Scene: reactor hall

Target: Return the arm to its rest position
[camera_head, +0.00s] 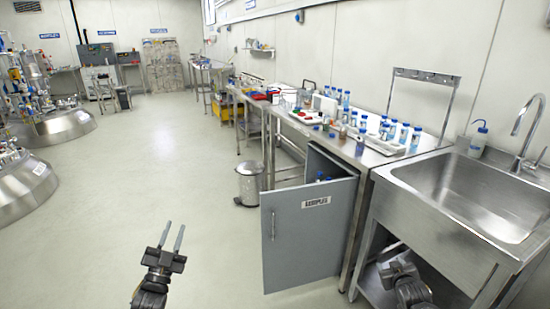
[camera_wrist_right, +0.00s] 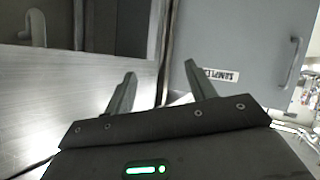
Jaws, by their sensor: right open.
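My left gripper (camera_head: 174,226) is at the lower middle of the head view, over open floor. Its two fingers are apart with nothing between them. My right gripper (camera_head: 388,262) is at the lower right of the head view, in front of the sink stand and right of the open cabinet door; its fingers are hard to make out there. In the right wrist view, the right gripper (camera_wrist_right: 160,68) has its fingers spread and empty. The grey cabinet door (camera_head: 310,236) with a white label stands open; it also shows in the wrist view (camera_wrist_right: 235,45).
A steel sink (camera_head: 470,195) stands at the right. A pedal bin (camera_head: 249,184) stands left of the bench. The floor (camera_head: 150,160) at the left is largely clear.

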